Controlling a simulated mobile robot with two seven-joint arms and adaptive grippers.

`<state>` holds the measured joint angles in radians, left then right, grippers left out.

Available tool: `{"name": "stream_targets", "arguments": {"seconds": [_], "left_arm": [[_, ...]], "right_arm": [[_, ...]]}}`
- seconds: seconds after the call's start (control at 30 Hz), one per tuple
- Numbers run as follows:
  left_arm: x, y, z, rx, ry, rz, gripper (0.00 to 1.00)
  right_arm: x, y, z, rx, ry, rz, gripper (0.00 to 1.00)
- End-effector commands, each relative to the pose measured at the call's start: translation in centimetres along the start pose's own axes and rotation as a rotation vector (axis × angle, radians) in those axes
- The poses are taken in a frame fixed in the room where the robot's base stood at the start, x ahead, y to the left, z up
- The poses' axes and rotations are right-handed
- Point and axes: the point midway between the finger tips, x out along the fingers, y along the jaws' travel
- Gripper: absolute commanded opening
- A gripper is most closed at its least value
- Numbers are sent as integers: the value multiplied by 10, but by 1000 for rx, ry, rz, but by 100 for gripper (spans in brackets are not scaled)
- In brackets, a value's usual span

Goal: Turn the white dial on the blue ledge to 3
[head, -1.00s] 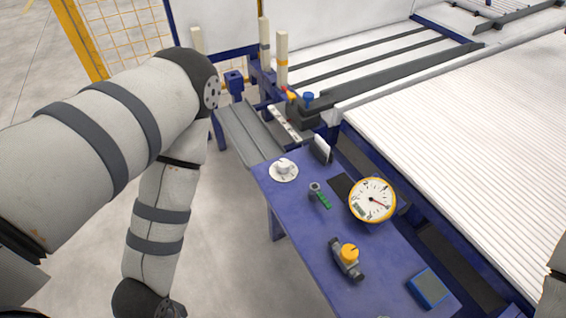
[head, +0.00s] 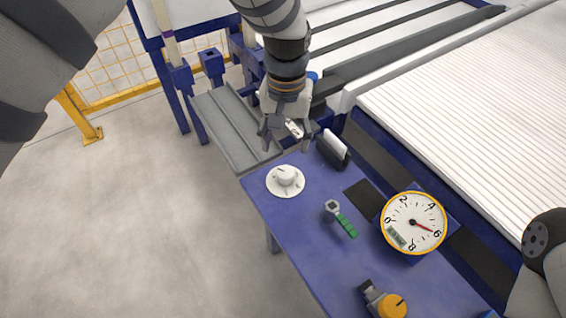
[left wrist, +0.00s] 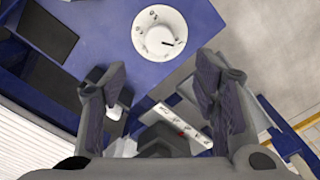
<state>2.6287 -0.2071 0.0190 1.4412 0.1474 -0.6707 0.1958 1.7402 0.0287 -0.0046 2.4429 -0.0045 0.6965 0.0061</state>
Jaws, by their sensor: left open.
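The white dial (head: 286,180) sits on the far left corner of the blue ledge (head: 300,230). It is a round plate with a raised knob. In the left wrist view the dial (left wrist: 160,33) shows dark marks around its rim and a dark pointer line on the knob, towards the right of the picture. The marks are too small to read. My left gripper (head: 287,140) is open and empty, above and just beyond the dial, pointing down. Its two fingers (left wrist: 160,95) are spread wide in the wrist view, and the dial lies beyond their tips, apart from them. My right gripper is not in view.
A round yellow-rimmed gauge (head: 413,222), a green-handled tool (head: 341,218) and a yellow-knobbed valve (head: 385,302) are on the ledge. A dark holder with a white card (head: 334,149) stands close right of my left gripper. Open floor lies left of the ledge.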

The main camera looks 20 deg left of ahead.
Motion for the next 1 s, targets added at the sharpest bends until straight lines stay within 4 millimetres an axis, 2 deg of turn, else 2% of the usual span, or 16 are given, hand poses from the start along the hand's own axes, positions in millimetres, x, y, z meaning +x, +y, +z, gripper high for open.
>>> {"name": "stream_targets", "arguments": {"seconds": [0.2, 0.4, 0.53, 0.77, 0.8, 0.83, 1.0], "left_arm": [[59, -1, 2, 2, -7, -1, 55], [98, -1, 2, 2, -4, -1, 55], [108, -1, 1, 2, -2, -1, 55], [109, -1, 1, 1, -1, -1, 55], [109, -1, 1, 1, -1, -1, 53], [109, -1, 1, 1, -1, -1, 46], [109, -1, 2, 1, -2, -1, 8]], "right_arm": [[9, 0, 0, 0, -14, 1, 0], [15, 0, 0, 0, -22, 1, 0], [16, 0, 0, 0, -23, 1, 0], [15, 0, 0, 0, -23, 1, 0], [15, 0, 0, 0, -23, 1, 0], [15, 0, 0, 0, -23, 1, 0], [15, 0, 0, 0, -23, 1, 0]]}}
